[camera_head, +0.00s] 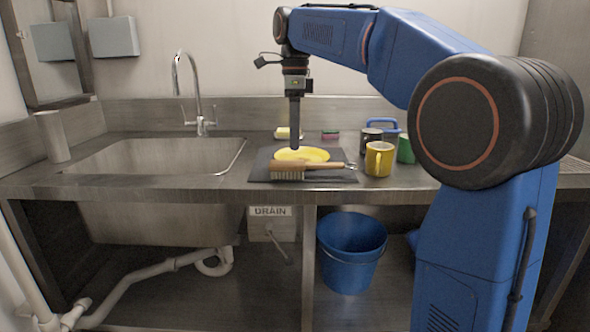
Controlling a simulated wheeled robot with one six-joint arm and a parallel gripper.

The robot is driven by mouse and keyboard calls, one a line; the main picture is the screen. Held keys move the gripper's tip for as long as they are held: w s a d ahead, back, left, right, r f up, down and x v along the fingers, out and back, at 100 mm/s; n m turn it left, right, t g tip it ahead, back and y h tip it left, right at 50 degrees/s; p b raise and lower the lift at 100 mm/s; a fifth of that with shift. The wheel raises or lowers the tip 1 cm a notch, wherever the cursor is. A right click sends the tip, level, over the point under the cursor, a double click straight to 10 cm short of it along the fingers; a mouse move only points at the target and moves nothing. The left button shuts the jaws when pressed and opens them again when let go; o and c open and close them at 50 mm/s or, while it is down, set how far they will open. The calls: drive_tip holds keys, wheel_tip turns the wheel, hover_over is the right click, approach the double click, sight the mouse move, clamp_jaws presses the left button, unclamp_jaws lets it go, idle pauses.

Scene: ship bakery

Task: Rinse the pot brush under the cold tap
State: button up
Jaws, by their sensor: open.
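The pot brush (290,169) has a wooden back and pale bristles facing down. It lies along the front edge of a dark mat (261,158), its handle pointing right. The tap (196,88) is a tall chrome gooseneck behind the sink (160,157), with a small lever on each side of its base. Which lever is cold cannot be told. My gripper (295,147) points straight down above the mat, near a yellow plate (308,154) and behind the brush. It is open and holds nothing; its fingers look narrow from this side.
A yellow mug (379,159) stands just right of the brush handle, with a dark mug (371,139) and a green mug (405,149) behind. A sponge (330,135) lies behind the mat. A blue bucket (350,262) sits below.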

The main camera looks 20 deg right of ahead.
sight(295, 162)
drive_tip(key=shift+w+f, duration=0.1)
drive_tip(key=shift+f, duration=3.35)
drive_tip(key=c, duration=1.3)
